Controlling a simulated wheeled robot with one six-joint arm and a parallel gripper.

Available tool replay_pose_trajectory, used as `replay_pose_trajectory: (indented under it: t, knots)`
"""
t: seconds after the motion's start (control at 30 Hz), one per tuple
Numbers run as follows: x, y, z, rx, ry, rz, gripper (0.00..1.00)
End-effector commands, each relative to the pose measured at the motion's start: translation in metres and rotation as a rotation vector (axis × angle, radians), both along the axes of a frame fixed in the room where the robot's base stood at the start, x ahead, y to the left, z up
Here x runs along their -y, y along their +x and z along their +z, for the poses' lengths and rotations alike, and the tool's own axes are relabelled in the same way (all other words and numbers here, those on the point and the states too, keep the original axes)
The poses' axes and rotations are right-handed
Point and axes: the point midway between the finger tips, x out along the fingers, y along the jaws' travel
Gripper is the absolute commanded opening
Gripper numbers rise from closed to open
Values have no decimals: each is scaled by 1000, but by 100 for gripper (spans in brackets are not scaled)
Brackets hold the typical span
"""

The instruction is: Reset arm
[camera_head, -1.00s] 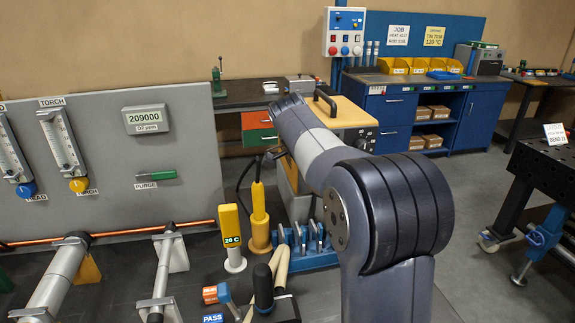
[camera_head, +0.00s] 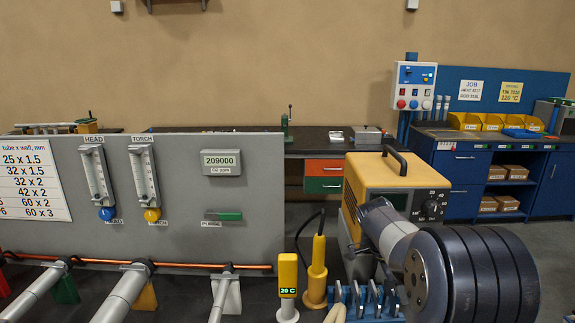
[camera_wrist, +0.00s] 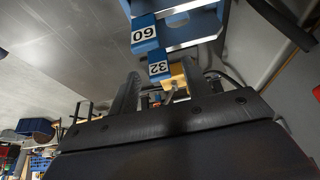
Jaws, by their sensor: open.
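My arm (camera_head: 470,270) shows at the lower right of the head view, its dark ringed joint nearest the camera and a paler link reaching toward the yellow-topped machine. My gripper is hidden in the head view. In the wrist view my gripper (camera_wrist: 162,82) shows its two fingers spread apart, with no held object visible between them. Beyond the fingers are blue blocks marked 60 (camera_wrist: 145,36) and 32 (camera_wrist: 159,68), and a small yellow part (camera_wrist: 178,76). I cannot tell the distance to them.
A grey panel (camera_head: 250,165) with gauges and a copper tube (camera_head: 200,266) stands at left. A yellow-topped machine (camera_head: 395,178) stands behind my arm. A yellow 20 C meter (camera_head: 288,275) and a yellow torch-like tool (camera_head: 317,270) stand at centre. Blue cabinets (camera_head: 465,165) are at back right.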

Motion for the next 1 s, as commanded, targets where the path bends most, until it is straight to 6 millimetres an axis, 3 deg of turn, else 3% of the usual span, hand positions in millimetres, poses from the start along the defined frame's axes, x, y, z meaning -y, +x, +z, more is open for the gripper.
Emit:
replay_pose_trajectory:
  t: [0.03,0.1,0.67,1.0]
  knots:
    - [-1,1,11,4,0,1,46]
    - [-1,1,14,3,0,0,46]
    - [-2,-1,19,5,-3,7,46]
    - [-5,-18,50,27,-42,92,46]
